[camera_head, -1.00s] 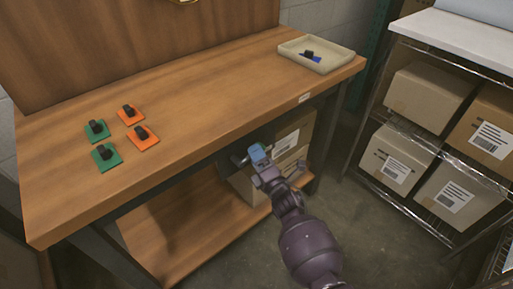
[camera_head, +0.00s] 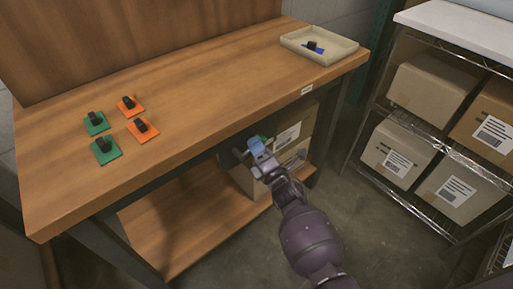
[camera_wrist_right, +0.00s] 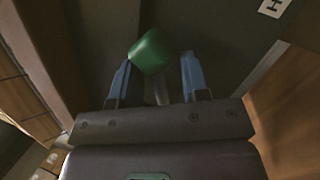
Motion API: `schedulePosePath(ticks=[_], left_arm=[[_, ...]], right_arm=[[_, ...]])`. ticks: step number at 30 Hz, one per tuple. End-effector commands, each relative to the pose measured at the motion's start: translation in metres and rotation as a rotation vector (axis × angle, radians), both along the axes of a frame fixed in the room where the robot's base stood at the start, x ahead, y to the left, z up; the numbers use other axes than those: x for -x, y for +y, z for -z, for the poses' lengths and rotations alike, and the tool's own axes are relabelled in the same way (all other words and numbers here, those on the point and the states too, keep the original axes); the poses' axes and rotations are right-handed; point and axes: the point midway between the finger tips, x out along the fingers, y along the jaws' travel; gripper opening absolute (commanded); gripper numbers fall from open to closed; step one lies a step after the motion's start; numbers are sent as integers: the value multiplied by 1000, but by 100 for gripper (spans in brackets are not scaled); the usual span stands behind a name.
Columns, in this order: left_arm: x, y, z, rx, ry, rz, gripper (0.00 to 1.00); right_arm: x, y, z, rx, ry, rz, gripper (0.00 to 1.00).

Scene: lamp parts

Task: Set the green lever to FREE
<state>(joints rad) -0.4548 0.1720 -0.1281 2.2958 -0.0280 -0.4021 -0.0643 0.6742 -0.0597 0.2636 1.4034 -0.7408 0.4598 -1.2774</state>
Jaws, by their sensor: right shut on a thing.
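The green lever's knob (camera_wrist_right: 150,52) shows in the right wrist view, under the workbench's front edge. My right gripper (camera_head: 257,147), with blue fingertips, is at the lever in front of the workbench, below its top. In the wrist view its two fingers (camera_wrist_right: 157,82) stand on either side of the lever, with the knob at their tips and a grey shaft between them. In the head view the gripper mostly hides the lever, and I cannot read its setting. My left gripper is not in view.
The wooden workbench (camera_head: 210,95) holds green and orange tiles with black knobs (camera_head: 105,150) and a beige tray (camera_head: 347,48). A white label (camera_head: 306,90) is on its front edge. Cardboard boxes (camera_head: 290,135) stand below. A wire shelf (camera_head: 432,148) with boxes is at the right.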

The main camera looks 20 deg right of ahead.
Motion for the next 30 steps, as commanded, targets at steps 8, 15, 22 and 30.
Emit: schedulePosePath(ticks=[8,15,22,30], left_arm=[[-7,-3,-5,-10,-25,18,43],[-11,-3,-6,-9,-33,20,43],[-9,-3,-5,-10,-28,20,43],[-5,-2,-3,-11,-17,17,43]], right_arm=[[1,4,-12,180,-75,-4,0],[0,4,-14,180,-79,-4,0],[0,4,-13,180,-76,-3,65],[4,3,-10,180,-72,-2,65]])
